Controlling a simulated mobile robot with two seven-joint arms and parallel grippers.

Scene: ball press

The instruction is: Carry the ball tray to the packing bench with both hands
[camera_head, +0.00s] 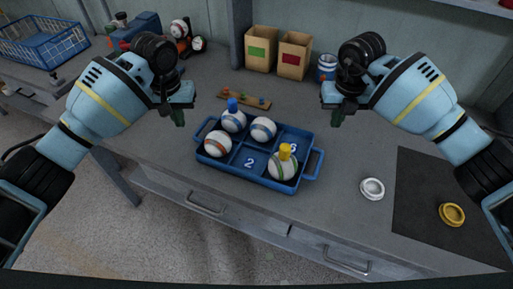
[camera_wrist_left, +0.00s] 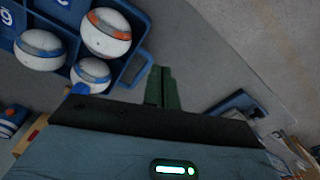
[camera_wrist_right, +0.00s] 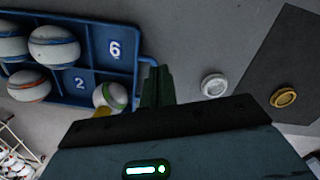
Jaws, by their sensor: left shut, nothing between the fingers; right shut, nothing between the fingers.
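The blue ball tray (camera_head: 241,172) sits on the grey bench with a handle at each end. It holds several white balls with coloured bands: an orange-banded ball (camera_head: 217,146), two blue-banded balls (camera_head: 263,129) and a green-banded ball (camera_head: 281,168). A blue peg (camera_head: 232,104) and a yellow peg (camera_head: 285,151) stand on two of them. Compartments 2 and 6 are empty. My left gripper (camera_head: 178,117) is shut and empty, above and left of the tray; its fingers (camera_wrist_left: 160,88) appear beside the left handle. My right gripper (camera_head: 336,118) is shut and empty, above and right of the tray.
A wooden strip with pegs (camera_head: 243,99), two cardboard boxes (camera_head: 261,49) and a can (camera_head: 327,67) stand behind. A blue basket (camera_head: 42,42) is far left.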

